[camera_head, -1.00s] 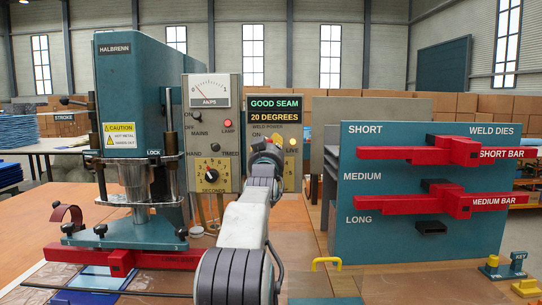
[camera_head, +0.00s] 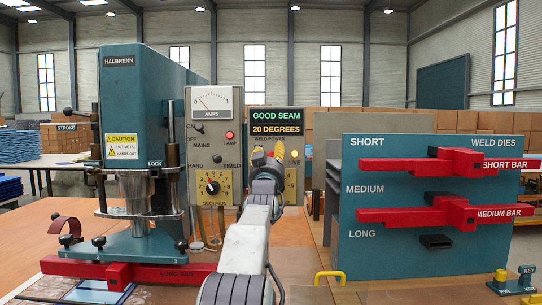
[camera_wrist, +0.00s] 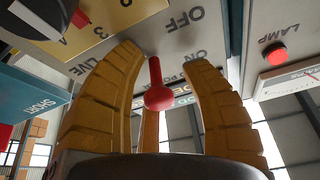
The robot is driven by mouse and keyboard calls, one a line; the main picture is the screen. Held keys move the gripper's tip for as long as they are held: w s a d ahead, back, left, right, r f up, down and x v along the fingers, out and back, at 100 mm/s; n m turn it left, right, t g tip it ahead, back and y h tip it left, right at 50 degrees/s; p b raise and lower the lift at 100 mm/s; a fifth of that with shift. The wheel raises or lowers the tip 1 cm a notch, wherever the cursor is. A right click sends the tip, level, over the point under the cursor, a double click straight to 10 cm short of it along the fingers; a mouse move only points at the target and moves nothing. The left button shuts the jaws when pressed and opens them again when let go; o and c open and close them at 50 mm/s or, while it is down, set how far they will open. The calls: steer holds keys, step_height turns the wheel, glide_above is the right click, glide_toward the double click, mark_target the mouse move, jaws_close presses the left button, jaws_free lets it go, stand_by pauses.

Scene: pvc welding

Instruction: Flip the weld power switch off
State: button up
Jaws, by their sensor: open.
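The weld power switch (camera_wrist: 159,92) is a red lever with a ball end, seen in the wrist view. It stands out from the grey panel between the "OFF" and "ON" markings, its ball shown toward the ON side. My gripper (camera_wrist: 155,70) has yellow ribbed fingers, spread apart on either side of the lever, with a visible gap on both sides. A third finger shows behind the ball. In the head view my gripper (camera_head: 268,155) is in front of the panel below the "WELD POWER" label and hides the switch.
The display (camera_head: 276,121) reads "GOOD SEAM, 20 DEGREES". A yellow live lamp (camera_head: 294,154) is right of my gripper. The red lamp (camera_head: 229,135), mains switch (camera_head: 199,129) and timer dial (camera_head: 212,188) are left. The weld dies rack (camera_head: 400,260) stands right, the Halbrenn welder (camera_head: 148,95) left.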

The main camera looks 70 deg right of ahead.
steer(key=shift+o, duration=0.4)
steer(key=shift+s+f, duration=0.1)
steer(key=shift+a+f, duration=0.1)
steer(key=shift+a, duration=0.05)
steer(key=v, duration=1.1)
steer(key=shift+a, duration=0.3)
steer(key=shift+c, duration=0.3)
